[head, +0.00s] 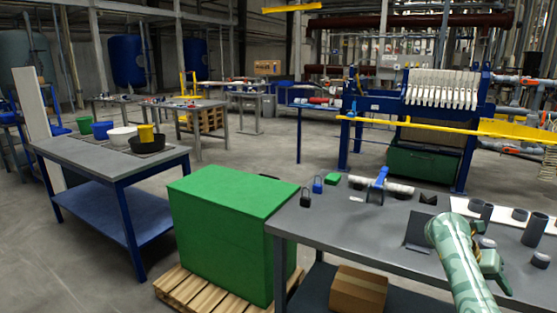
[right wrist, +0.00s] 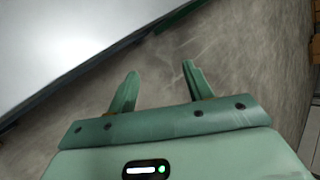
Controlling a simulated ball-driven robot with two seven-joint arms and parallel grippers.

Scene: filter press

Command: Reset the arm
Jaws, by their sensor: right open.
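My right arm (head: 459,262) comes in from the bottom right of the head view, over the right end of the near grey table. My right gripper (head: 496,268) shows partly beside the arm there. In the right wrist view its two green fingers (right wrist: 157,88) stand well apart with nothing between them. Beyond them that view shows bare concrete floor and a pale surface at the upper left. My left gripper does not show in either view.
The near table (head: 325,232) holds a blue-handled valve (head: 376,185), padlocks (head: 318,184) and short dark pipes (head: 534,229). A large green block (head: 230,230) stands on a pallet left of it. A second table (head: 72,150) holds buckets. The filter press (head: 440,90) stands behind. Open floor lies at lower left.

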